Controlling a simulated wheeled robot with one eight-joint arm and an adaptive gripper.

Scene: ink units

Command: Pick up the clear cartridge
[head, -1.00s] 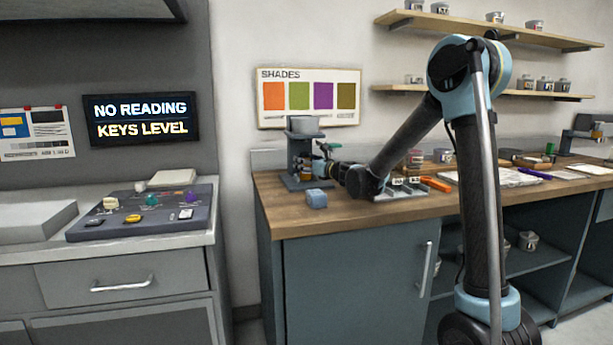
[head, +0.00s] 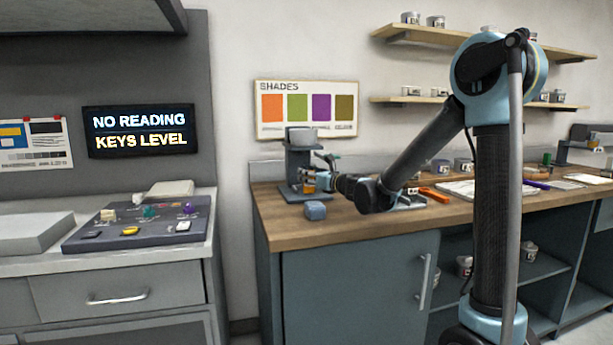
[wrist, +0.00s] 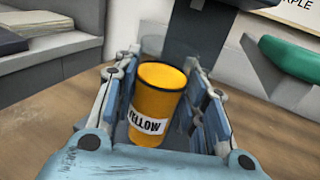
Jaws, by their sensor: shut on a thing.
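The clear cartridge (wrist: 155,98) is a see-through cylinder with a yellow fill and a white label reading YELLOW. Its clear upper part shows above the dark-edged fill in the wrist view. My gripper (wrist: 166,105) is shut on it, with one blue finger on each side. In the head view my gripper (head: 322,183) is at the grey stand (head: 301,160) on the wooden counter, and the cartridge is a small yellow-orange patch (head: 309,187) there. I cannot tell whether the cartridge's base touches anything.
A blue block (head: 315,210) lies on the counter (head: 290,232) just in front of the stand. An orange tool (head: 434,195) and papers lie to the right. A dark panel (head: 140,222) with several small coloured pieces lies on the left bench.

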